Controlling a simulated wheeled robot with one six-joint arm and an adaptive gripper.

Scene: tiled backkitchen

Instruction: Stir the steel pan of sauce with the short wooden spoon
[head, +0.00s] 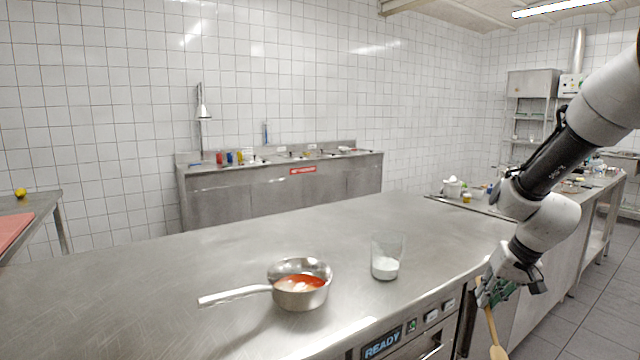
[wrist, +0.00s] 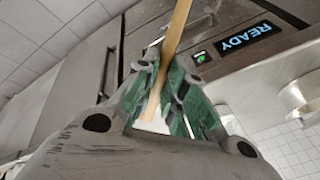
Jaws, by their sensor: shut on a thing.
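The steel pan (head: 317,296) sits on the steel counter with its handle pointing left. Orange-red sauce (head: 300,283) with a pale patch shows inside it. My gripper (head: 490,296) is off the counter's front edge at the right, well to the right of the pan. It is shut on the wooden spoon (head: 496,345), which hangs down with its wider end lowest. In the wrist view the spoon (wrist: 177,30) runs up from between the green fingers (wrist: 160,95), its far end cut off by the frame.
A clear glass (head: 387,258) with white contents stands on the counter (head: 180,275) right of the pan. A front panel with a READY display (head: 382,343) lies below the edge. Containers (head: 453,188) stand at the counter's far right. The counter's left and middle are clear.

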